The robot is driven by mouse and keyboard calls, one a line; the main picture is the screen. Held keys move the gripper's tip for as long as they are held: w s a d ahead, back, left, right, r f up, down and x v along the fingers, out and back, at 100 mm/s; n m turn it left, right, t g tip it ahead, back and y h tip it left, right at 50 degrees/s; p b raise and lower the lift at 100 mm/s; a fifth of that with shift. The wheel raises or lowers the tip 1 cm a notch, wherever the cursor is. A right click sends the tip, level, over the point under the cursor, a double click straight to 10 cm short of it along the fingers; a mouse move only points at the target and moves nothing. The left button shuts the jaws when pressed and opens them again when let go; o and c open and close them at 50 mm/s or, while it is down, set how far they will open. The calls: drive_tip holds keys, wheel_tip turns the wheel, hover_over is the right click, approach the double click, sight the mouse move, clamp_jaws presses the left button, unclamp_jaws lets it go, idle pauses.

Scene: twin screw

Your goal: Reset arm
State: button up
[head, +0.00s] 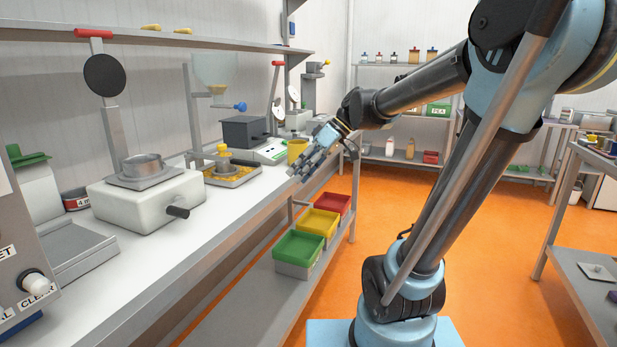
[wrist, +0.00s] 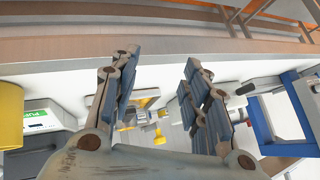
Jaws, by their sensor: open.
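My gripper (head: 308,163) is at the end of my arm, near the front edge of the white bench. In the wrist view my gripper (wrist: 155,90) shows two fingers spread apart with nothing held between them. The yellow-topped bottle on its tray stands beyond the fingers in the wrist view, partly between them. In the head view the bottle (head: 223,158) stands on a tray of yellow material (head: 232,174), to the left of my gripper and apart from it.
A yellow cup (head: 297,150) stands close behind my gripper. A white device with a pan (head: 145,200) is on the near bench. Green (head: 299,246), yellow (head: 318,222) and red (head: 333,203) bins sit on the lower shelf. The orange floor (head: 480,240) is clear.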

drive_tip(key=s+d+f+m+t+h, duration=0.1)
drive_tip(key=s+d+f+m+h, duration=0.3)
drive_tip(key=d+f, duration=0.5)
drive_tip(key=s+d+f+m+t+h, duration=0.2)
drive_tip(key=s+d+f+m+h, duration=0.2)
drive_tip(key=s+d+f+m, duration=0.4)
drive_tip(key=d+f+m, duration=0.1)
drive_tip(key=d+f, duration=0.1)
drive_tip(key=d, duration=0.2)
drive_tip(key=shift+f+t, duration=0.25)
drive_tip(key=shift+t, duration=0.05)
drive_tip(key=shift+s+d+f, duration=0.1)
drive_tip(key=shift+s+d, duration=0.1)
drive_tip(key=shift+d, duration=0.05)
drive_tip(key=shift+c, duration=1)
